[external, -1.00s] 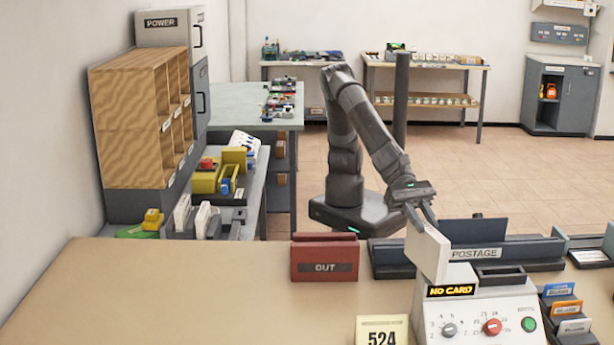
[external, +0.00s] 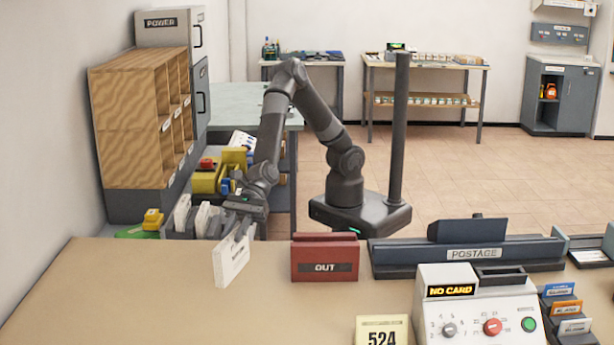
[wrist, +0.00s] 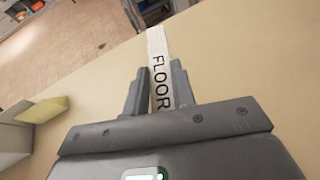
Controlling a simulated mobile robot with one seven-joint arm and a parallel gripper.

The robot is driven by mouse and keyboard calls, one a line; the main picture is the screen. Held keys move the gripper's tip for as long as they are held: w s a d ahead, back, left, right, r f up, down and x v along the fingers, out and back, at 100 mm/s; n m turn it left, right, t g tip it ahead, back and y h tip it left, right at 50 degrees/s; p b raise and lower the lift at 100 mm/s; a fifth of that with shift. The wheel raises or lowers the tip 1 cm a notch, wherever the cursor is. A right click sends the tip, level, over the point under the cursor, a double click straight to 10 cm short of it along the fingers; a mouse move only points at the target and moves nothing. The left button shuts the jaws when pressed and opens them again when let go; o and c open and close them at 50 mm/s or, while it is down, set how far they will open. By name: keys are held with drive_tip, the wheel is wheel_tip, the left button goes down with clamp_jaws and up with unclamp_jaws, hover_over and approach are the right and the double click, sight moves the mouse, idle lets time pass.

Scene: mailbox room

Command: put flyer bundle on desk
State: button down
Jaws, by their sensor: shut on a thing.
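A flat white bundle (external: 231,262) stands on edge, slightly tilted, at the left part of the tan desk (external: 130,300). My gripper (external: 240,232) is shut on its upper part, from above. In the wrist view the gripper (wrist: 158,80) has a finger on each side of the white bundle (wrist: 156,42), which is lettered FLOOR. The desk (wrist: 240,60) fills most of that view. I cannot tell whether the bundle's lower edge touches the desk. No thing is marked as flyers.
A red OUT holder (external: 325,258) stands just right of the bundle. Farther right are a blue POSTAGE rack (external: 470,257) and a machine reading NO CARD (external: 475,310). A yellow 524 card (external: 381,330) is at the front. The desk's left front is clear.

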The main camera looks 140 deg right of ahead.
drive_tip(key=s+d+f+m+t+h, duration=0.1)
drive_tip(key=s+d+f+m+h, duration=0.15)
drive_tip(key=d, duration=1.25)
drive_tip(key=s+d+f+m+h, duration=0.1)
drive_tip(key=d+f+m+h, duration=0.25)
drive_tip(key=d, duration=1.15)
drive_tip(key=a+f+n, duration=0.1)
drive_tip(key=a, duration=0.5)
drive_tip(key=shift+a, duration=0.3)
